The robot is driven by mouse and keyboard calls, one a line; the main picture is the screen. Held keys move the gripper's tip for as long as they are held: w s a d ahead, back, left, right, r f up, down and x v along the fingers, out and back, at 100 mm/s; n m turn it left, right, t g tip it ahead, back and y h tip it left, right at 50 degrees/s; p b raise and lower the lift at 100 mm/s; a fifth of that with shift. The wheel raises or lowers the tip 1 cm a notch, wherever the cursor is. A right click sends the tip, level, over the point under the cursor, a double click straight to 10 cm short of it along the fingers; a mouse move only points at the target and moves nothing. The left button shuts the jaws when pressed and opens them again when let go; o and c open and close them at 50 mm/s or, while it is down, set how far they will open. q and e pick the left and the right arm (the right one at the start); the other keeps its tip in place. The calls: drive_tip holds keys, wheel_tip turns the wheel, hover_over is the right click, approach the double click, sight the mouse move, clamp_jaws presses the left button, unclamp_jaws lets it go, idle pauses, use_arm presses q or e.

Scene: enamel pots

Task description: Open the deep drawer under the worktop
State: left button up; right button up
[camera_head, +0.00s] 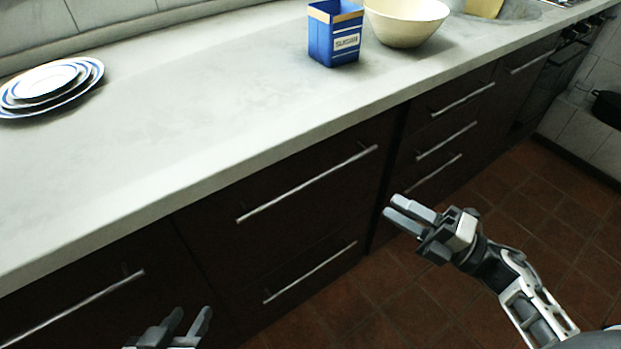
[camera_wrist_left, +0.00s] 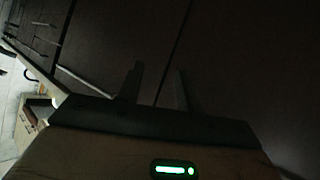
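Dark drawer fronts sit under the pale worktop (camera_head: 180,125). The middle unit has two tall fronts, an upper one (camera_head: 300,215) with a long bar handle (camera_head: 308,184) and a lower one with its own bar handle (camera_head: 311,272). All of these fronts look shut. My left gripper (camera_head: 190,316) is at the bottom of the head view, left of and below the lower handle, touching nothing I can see. In the left wrist view my left gripper (camera_wrist_left: 158,75) has its fingers apart, empty, facing dark fronts. My right gripper (camera_head: 390,204) is right of the middle unit, holding nothing visible; its finger gap is unclear.
Another bar handle (camera_head: 78,306) is at lower left. A narrower unit with several handles (camera_head: 446,141) stands to the right. On the worktop are stacked plates (camera_head: 45,82), a blue box (camera_head: 335,38) and a cream bowl (camera_head: 405,22). The tiled floor (camera_head: 375,310) looks clear.

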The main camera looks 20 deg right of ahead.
drive_tip(key=f+x, duration=0.1)
drive_tip(key=x, duration=0.6)
drive_tip(key=f+b+x, duration=0.1)
drive_tip(key=f+x, duration=0.1)
drive_tip(key=x, duration=0.6)
drive_tip(key=shift+a+f, duration=0.25)
drive_tip(key=shift+a, duration=0.15)
drive_tip(key=shift+w, duration=0.1)
clamp_jaws()
